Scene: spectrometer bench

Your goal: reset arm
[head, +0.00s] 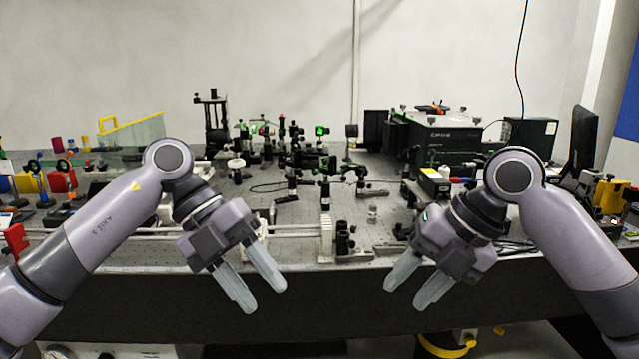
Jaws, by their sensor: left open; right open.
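My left gripper (258,290) is open and empty, in front of the bench's front edge, left of the picture's middle. My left arm (100,225) comes in from the left with its elbow bent. My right gripper (420,285) is open and empty, in front of the bench edge, right of the middle. My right arm (570,225) comes in from the right, also bent. Both grippers point down and inward, with a wide gap between them. Neither touches anything that I can see. Parts of the bench behind the arms are hidden.
The optical bench (290,208) carries several small mounts and posts (325,190). A black box (447,145) stands at the back right, and a dark monitor (583,140) at the far right. Coloured parts (62,180) crowd the left. Space before the bench edge between the grippers is clear.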

